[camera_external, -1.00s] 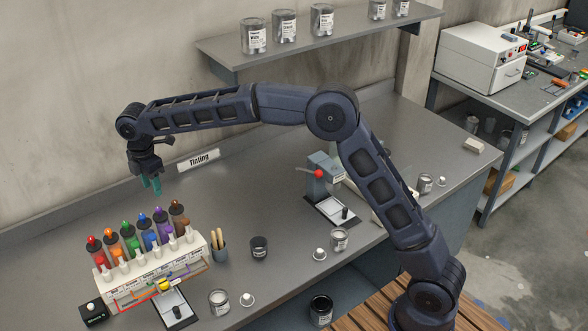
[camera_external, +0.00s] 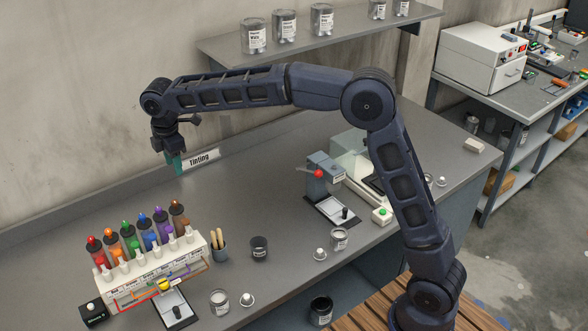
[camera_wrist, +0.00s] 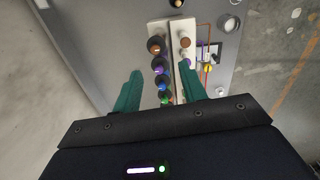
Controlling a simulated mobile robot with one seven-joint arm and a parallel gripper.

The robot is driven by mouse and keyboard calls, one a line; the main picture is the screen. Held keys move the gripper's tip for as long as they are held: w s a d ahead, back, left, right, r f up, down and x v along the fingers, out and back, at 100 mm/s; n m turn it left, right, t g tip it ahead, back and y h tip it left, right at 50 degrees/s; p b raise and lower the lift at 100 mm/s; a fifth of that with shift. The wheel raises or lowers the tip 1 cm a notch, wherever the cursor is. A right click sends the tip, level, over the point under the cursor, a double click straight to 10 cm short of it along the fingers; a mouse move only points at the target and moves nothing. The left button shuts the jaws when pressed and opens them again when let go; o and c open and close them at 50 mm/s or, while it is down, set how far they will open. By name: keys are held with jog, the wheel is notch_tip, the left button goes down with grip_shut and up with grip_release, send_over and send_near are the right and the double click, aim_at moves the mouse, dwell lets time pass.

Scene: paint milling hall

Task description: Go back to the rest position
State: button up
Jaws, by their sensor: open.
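My gripper (camera_external: 176,163) hangs over the back left of the grey bench (camera_external: 285,200), in front of the Tinting sign (camera_external: 201,159). It points down with nothing between its fingers. In the wrist view its two green fingers (camera_wrist: 160,98) are spread apart, and the bench below lies beyond them. My arm reaches from the lower right, up and across to the left, well above the bench top.
A rack of coloured bottles (camera_external: 150,265) stands at the front left; it also shows in the wrist view (camera_wrist: 180,50). A cup with sticks (camera_external: 219,250), a dark can (camera_external: 259,248) and a red-knobbed press (camera_external: 320,180) stand on the bench. A shelf (camera_external: 330,50) with cans is behind my arm.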

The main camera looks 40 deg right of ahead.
jog(key=s+d+r+m+t, duration=0.1)
jog(key=s+d+r+m, duration=0.15)
jog(key=s+d, duration=0.45)
jog(key=s+d+r+m, duration=0.1)
jog(key=s+d+m, duration=0.3)
jog(key=d, duration=0.7)
jog(key=s+d+r+m+t, duration=0.1)
jog(key=s+d+r+m, duration=0.15)
jog(key=s+d, duration=0.4)
jog(key=s+d+f+m+t, duration=0.1)
jog(key=s+d+f+m, duration=0.4)
jog(key=s+d, duration=0.4)
jog(key=s+d+f+m, duration=0.4)
jog(key=s+d, duration=0.5)
jog(key=s, duration=0.3)
jog(key=shift+s+d+f+m+t, duration=0.15)
jog(key=shift+f+m+t, duration=0.25)
jog(key=shift+f, duration=0.2)
